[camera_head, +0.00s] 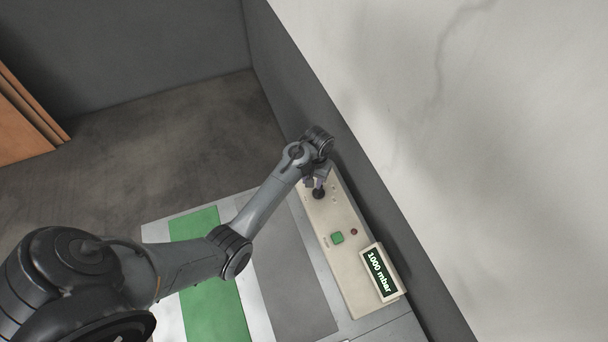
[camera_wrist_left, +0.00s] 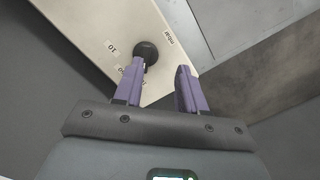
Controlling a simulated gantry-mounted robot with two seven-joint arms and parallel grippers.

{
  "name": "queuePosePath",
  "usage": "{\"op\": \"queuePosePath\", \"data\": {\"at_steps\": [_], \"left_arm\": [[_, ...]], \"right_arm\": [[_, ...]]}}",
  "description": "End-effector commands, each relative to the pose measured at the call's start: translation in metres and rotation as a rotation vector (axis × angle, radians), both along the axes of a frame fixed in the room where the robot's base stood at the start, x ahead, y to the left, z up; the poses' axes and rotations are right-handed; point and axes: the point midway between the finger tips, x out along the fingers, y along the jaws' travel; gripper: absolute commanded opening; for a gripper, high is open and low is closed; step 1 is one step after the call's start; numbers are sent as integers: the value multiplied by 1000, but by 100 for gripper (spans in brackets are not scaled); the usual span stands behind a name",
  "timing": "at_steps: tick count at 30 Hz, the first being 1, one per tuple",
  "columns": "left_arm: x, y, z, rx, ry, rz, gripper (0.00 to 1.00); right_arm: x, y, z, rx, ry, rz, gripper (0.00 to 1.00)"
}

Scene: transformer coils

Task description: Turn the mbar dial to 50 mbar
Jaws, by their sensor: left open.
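The black mbar dial (camera_head: 319,193) sits near the far end of the beige control panel (camera_head: 337,212). In the left wrist view the dial (camera_wrist_left: 147,52) is a round dark knob with printed numbers and the word mbar around it. The display (camera_head: 379,273) at the near end of the panel reads 1000 mbar. My left gripper (camera_head: 316,183) is open at the dial; in the wrist view its purple fingers (camera_wrist_left: 158,75) are apart, with the knob just beyond the left finger's tip. I cannot tell whether they touch. My right gripper is not in view.
A green button (camera_head: 337,238) and a small red light (camera_head: 354,231) are on the panel between dial and display. A pale wall (camera_head: 450,130) rises close on the right. A grey tabletop with a green stripe (camera_head: 210,290) lies left of the panel; orange boards (camera_head: 25,120) stand far left.

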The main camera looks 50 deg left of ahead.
Motion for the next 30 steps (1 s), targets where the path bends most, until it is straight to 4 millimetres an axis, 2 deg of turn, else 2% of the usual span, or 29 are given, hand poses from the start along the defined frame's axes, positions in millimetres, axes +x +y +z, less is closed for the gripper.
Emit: {"op": "queuePosePath", "data": {"at_steps": [1, 3, 8, 24, 30], "left_arm": [[14, -1, 8, -2, -29, 0, 40], [24, -1, 18, -2, -52, 0, 40], [33, -1, 19, -1, -69, -1, 40], [33, 0, -61, -1, -70, 0, 40], [33, -1, -76, 0, -72, -1, 40]], "right_arm": [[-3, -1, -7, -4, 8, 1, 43], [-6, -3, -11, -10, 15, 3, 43], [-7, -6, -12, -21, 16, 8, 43], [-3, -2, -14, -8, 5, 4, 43], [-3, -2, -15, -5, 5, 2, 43]]}}
